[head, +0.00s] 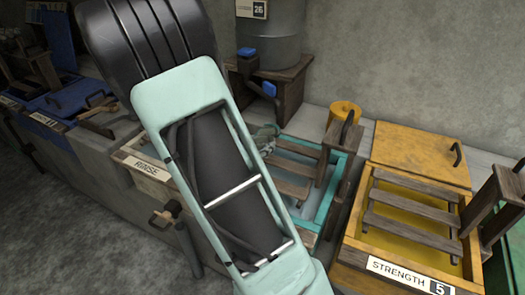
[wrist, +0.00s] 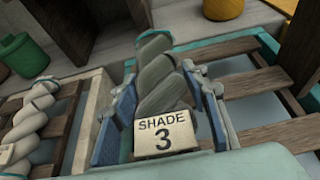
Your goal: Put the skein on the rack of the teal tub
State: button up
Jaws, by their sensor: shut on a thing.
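My gripper (wrist: 162,95) is shut on a grey-green twisted skein (wrist: 158,72), which stands up between its blue fingers. A tag reading "SHADE 3" (wrist: 165,138) is in front of the skein. In the head view my arm hides most of the gripper; a small grey-green part shows near the tub's left side. The teal tub (head: 338,190) has a rack of wooden slats (head: 290,187). In the wrist view the rack (wrist: 232,78) lies right of my gripper, with bare slats visible. I cannot tell whether the skein touches anything.
A pale skein (wrist: 22,130) lies at the left of the wrist view, beside other slats (wrist: 62,122). A yellow tub (head: 350,252) labelled "STRENGTH 5" stands right of the teal tub. A "RINSE" sign (head: 148,167) is left.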

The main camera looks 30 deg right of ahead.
jog(key=shift+w+d, duration=0.3)
jog(key=shift+d, duration=0.2)
jog(key=shift+w+d, duration=0.25)
jog(key=shift+d, duration=0.2)
jog(key=shift+d+f, duration=0.1)
jog(key=shift+f, duration=0.05)
jog(key=shift+w+f+b, duration=0.1)
jog(key=shift+f+b, duration=0.5)
jog(key=shift+f, duration=1)
jog(key=shift+f, duration=0.1)
jog(key=o, duration=1.3)
jog(key=shift+c, duration=0.2)
